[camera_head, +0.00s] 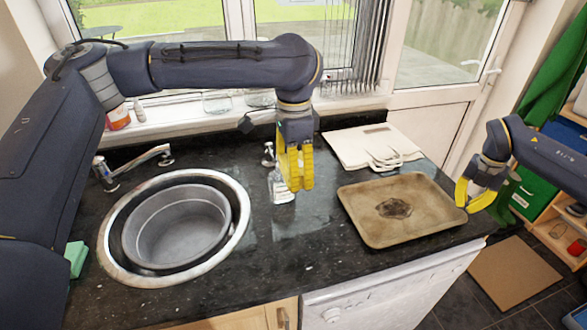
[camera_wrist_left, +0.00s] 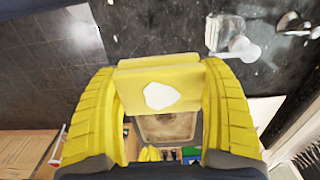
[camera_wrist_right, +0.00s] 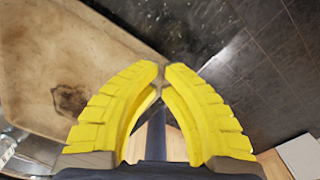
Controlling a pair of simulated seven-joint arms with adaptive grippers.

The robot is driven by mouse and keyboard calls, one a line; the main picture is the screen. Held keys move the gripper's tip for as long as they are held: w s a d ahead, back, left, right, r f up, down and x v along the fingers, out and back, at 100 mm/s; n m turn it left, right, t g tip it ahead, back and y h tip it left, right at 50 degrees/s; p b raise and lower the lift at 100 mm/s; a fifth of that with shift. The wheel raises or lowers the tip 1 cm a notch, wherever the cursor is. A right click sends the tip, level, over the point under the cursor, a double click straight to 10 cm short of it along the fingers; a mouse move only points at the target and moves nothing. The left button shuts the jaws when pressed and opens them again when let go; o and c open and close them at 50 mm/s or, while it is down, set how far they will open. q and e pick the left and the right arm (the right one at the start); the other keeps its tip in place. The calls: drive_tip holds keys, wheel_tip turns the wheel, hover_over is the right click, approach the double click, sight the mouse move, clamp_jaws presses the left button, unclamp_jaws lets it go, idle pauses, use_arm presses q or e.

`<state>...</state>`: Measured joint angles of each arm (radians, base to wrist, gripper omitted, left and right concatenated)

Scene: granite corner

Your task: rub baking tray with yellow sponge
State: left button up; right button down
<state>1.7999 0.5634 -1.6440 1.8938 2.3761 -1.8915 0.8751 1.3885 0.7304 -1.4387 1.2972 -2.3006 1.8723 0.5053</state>
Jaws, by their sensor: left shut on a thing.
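The baking tray (camera_head: 370,222), brown with a dark burnt patch in its middle, lies on the dark counter right of centre. It also shows in the right wrist view (camera_wrist_right: 110,60). My left gripper (camera_head: 294,186) is shut on the yellow sponge (camera_wrist_left: 190,80), which has a white patch on its face, and holds it above the counter left of the tray. In the head view the yellow fingers hide most of the sponge. My right gripper (camera_wrist_right: 164,70) is at the tray's right corner, its fingertips close together by the rim. Whether they pinch it is unclear.
A round sink with a grey basin (camera_head: 180,228) is on the left, beside a tap (camera_head: 150,155). A clear soap bottle (camera_head: 280,187) stands just behind the left gripper. White boards (camera_head: 365,145) lie behind the tray. The counter ends right of the tray.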

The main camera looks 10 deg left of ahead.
drive_tip(key=shift+f, duration=1.5)
idle(0.6)
drive_tip(key=shift+r, duration=0.1)
drive_tip(key=shift+r, duration=2.9)
drive_tip(key=shift+r, duration=0.15)
